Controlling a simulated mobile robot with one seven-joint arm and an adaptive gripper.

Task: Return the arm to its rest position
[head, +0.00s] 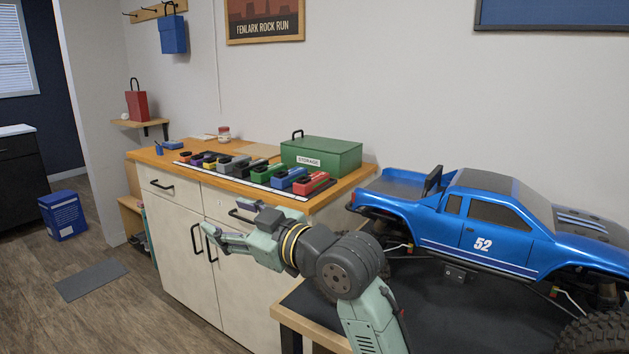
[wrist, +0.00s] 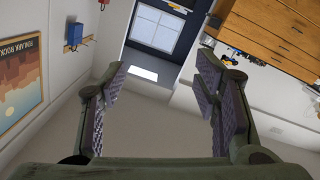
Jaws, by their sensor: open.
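My gripper (head: 222,226) is at the end of my green and grey arm in the head view. It is stretched to the left, in front of the white cabinet and a little below its wooden top. In the wrist view my gripper (wrist: 163,95) shows two padded fingers wide apart with nothing between them. The wrist camera looks across the room toward a window and a dark blue wall.
A blue RC truck (head: 480,225) stands on the dark bench close to my arm at right. The wooden counter (head: 215,179) holds a row of coloured blocks (head: 290,178) and a green storage box (head: 321,155). Open floor (head: 150,310) lies at left.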

